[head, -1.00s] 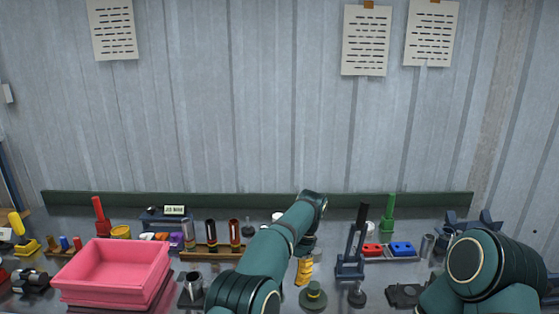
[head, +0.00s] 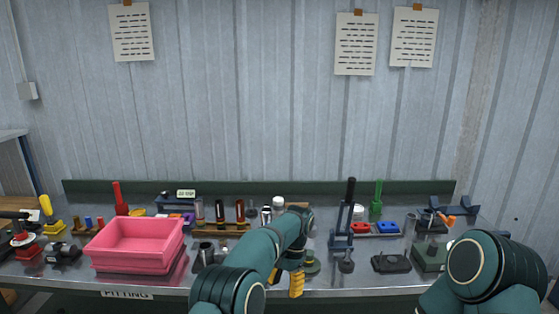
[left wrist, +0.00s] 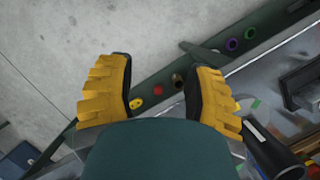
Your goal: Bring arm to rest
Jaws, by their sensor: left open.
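My left arm comes up through the lower middle of the head view. My left gripper (head: 297,282) hangs from its end with yellow fingers, near the front edge of the metal bench (head: 240,284). In the left wrist view my left gripper (left wrist: 158,98) shows its two yellow fingers wide apart, with nothing between them. Beyond the fingers are the concrete floor (left wrist: 120,40) and a dark green bench rail (left wrist: 215,72). My right arm shows at the lower right of the head view, but its gripper is out of view.
A pink bin stack (head: 137,245) stands on the left of the bench. A rack of tubes (head: 220,228), a dark lever press (head: 343,225), and blue (head: 388,227) and red (head: 361,227) trays stand behind or beside my left arm. Floor space in front of the bench looks clear.

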